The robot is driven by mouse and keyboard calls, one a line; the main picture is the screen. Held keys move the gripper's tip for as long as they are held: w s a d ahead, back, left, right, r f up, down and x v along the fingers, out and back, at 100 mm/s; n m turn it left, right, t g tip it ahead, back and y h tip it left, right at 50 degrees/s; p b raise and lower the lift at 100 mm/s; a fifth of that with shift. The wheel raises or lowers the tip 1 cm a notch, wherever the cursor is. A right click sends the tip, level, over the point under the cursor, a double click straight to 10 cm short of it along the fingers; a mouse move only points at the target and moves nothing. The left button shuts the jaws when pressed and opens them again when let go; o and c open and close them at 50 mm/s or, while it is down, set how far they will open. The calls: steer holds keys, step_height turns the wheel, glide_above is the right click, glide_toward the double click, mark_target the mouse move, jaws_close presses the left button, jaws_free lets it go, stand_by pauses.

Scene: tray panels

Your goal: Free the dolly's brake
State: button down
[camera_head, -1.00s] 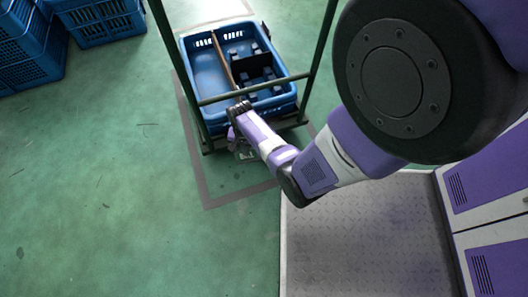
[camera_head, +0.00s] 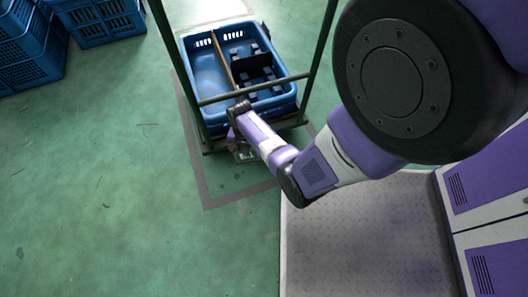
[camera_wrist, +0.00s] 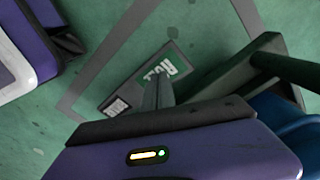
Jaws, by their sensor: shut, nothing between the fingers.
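The dolly (camera_head: 206,120) has a dark green frame with a tall handle and carries a blue crate (camera_head: 291,104). In the wrist view its frame beam (camera_wrist: 238,68) runs to the right of my fingers. A dark flat plate (camera_wrist: 132,89) with a green, white-lettered label and a small white label lies beyond my fingertips; I cannot tell whether it is the brake pedal. My gripper (camera_head: 243,153) is low at the dolly's near end. In the wrist view my gripper (camera_wrist: 158,88) is shut and empty, its fingers overlapping the plate; contact cannot be told.
Grey tape (camera_head: 203,187) outlines a bay on the green floor around the dolly. Stacked blue crates (camera_head: 100,26) stand at the upper left. Purple and white cabinets (camera_head: 488,190) are at the right. The floor left of the dolly is open.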

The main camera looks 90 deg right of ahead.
steer(key=shift+f+b, duration=1.5)
steer(key=shift+f, duration=0.4)
stand_by(1.4)
steer(key=shift+r, duration=0.15)
step_height(320, 180, up, 7)
steer(key=p, duration=0.7)
stand_by(0.7)
